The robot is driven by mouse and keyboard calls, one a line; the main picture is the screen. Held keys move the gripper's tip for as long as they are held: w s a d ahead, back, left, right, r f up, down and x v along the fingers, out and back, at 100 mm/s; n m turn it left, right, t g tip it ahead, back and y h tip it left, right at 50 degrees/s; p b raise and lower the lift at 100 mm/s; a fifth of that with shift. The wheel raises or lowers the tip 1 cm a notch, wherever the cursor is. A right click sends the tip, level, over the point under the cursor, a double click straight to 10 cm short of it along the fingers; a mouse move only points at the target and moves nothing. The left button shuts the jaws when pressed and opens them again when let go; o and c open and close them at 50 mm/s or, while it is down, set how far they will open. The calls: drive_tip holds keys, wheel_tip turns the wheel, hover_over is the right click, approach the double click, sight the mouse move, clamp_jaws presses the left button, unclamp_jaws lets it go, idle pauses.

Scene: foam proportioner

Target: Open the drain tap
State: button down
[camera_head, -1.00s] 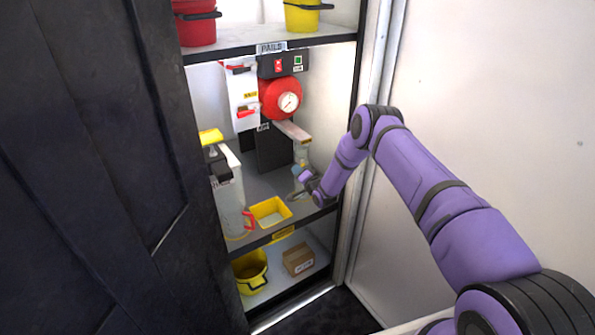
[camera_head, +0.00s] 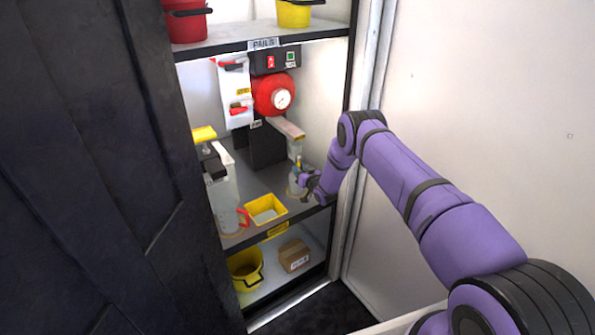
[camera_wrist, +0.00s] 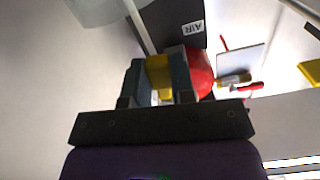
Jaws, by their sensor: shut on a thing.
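My gripper (camera_head: 302,177) is at the right side of the middle shelf, below the end of a pale horizontal arm (camera_head: 287,129) of the machine. In the wrist view my gripper (camera_wrist: 158,80) has its two grey-teal fingers closed on a yellow piece (camera_wrist: 158,72), which looks like the drain tap's handle. In the head view a small yellow bit (camera_head: 298,162) shows upright at the fingers. The tap's body is mostly hidden by my gripper. A clear vessel (camera_head: 294,189) stands just below and behind my gripper, partly hidden.
The red round unit with a gauge (camera_head: 273,95) is above, left. A dark door (camera_head: 95,170) bounds the left, a white wall (camera_head: 490,90) the right.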

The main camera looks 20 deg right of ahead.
drive_tip(key=shift+d+n, duration=0.2)
drive_tip(key=shift+n, duration=0.3)
drive_tip(key=c, duration=1)
unclamp_jaws()
drive_tip(key=shift+w, duration=0.1)
drive_tip(key=shift+o, duration=0.2)
drive_tip(key=shift+d, duration=0.1)
drive_tip(key=v, duration=1)
drive_tip(key=shift+s, duration=0.4)
drive_tip(key=shift+d, duration=0.1)
